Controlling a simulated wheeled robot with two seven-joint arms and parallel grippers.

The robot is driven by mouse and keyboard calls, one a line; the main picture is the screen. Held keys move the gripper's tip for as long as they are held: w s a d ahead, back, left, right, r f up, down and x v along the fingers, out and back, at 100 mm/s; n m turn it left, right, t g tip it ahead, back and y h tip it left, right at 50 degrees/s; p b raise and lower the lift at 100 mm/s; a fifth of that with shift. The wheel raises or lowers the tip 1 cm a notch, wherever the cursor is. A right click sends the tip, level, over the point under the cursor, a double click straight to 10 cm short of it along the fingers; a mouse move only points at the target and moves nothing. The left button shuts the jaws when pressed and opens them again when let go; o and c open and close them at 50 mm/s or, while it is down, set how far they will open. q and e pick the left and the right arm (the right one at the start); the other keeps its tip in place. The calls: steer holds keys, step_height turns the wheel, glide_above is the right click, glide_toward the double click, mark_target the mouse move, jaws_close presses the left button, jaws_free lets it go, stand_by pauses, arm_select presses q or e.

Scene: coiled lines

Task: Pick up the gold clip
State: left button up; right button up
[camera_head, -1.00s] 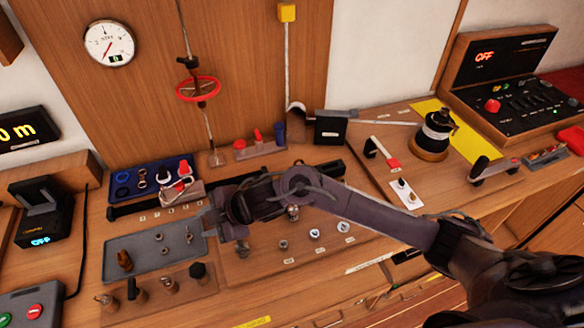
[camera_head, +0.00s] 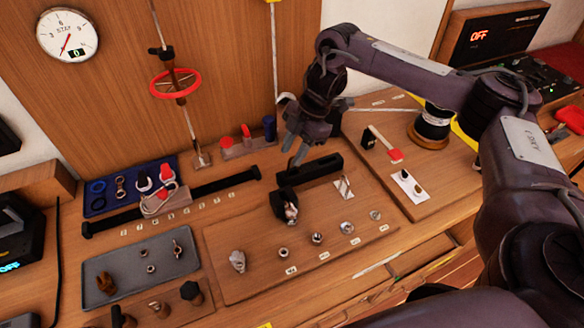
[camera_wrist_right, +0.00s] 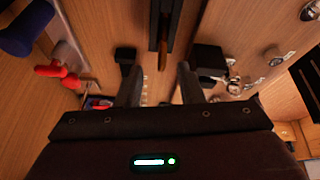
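My right gripper (camera_head: 294,152) comes in from the upper right, points down and is above the black slotted bar on the bench. In the wrist view its two fingers (camera_wrist_right: 160,88) stand apart with nothing held between them. A small gold-coloured piece (camera_head: 404,175) lies on a white plate (camera_head: 399,188) beside a dark piece, to the right of the gripper; it is too small to tell whether it is the gold clip. A brown-gold piece (camera_head: 106,284) sits on the grey tray (camera_head: 150,249) at the left. My left gripper is not in view.
The black slotted bar (camera_head: 312,170) and a black block (camera_head: 284,204) with a metal fitting lie below the gripper. A wooden board (camera_head: 255,285) carries several small metal fittings. A blue tray (camera_head: 95,208) and a red handwheel (camera_head: 175,84) are at the left.

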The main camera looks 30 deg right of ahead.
mark_target(292, 158)
steer(key=p+x, duration=0.1)
steer(key=x, duration=0.2)
steer(key=shift+s+f+p, duration=0.15)
steer(key=shift+f+p, duration=0.2)
steer(key=shift+a+f, duration=0.25)
steer(key=shift+f, duration=0.25)
jaws_close()
